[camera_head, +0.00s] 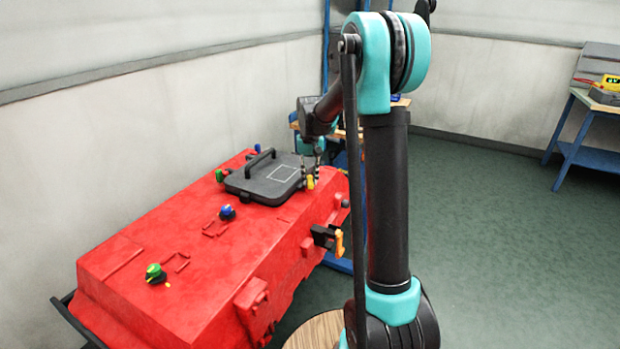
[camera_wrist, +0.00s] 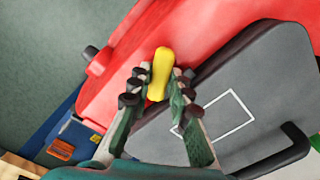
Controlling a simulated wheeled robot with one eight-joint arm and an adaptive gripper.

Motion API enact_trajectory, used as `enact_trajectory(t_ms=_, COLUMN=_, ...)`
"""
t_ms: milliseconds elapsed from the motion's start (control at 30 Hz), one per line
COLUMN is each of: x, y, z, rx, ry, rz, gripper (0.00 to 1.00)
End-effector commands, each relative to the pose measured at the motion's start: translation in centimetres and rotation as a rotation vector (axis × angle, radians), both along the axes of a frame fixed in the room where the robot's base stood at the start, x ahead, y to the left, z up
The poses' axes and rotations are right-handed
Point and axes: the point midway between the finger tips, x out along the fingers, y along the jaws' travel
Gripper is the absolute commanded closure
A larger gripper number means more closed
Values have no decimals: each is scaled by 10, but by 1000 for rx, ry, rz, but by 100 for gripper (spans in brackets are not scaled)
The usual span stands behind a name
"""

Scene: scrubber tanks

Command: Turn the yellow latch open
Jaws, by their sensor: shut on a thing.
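The yellow latch (camera_wrist: 162,68) shows in the wrist view between the fingertips of my gripper (camera_wrist: 158,84), at the edge of the dark grey lid (camera_wrist: 262,75). The gripper is shut on it, with one finger on each side. In the head view the yellow latch (camera_head: 310,183) is a small spot at the lid's right corner, with my gripper (camera_head: 312,168) directly above it. The lid (camera_head: 262,188) lies flat on the red tank (camera_head: 200,260) and has a black handle. The latch's base is partly hidden by the fingers.
Green (camera_head: 154,272) and blue (camera_head: 227,212) knobs stand on the tank top. An orange-yellow lever (camera_head: 339,243) on a black mount sits on the tank's near side. A blue table (camera_head: 592,135) with a yellow device stands at the far right. Green floor is free between.

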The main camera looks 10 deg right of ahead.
Motion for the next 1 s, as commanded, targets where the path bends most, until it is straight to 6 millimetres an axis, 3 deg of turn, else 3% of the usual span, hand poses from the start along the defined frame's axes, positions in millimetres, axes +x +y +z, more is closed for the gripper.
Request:
enact_trajectory(t_ms=500, x=0, y=0, z=0, rx=0, ry=-1, rz=-426, gripper=100)
enact_trajectory(t_ms=1000, x=0, y=0, z=0, rx=0, ry=-1, rz=-578, gripper=100)
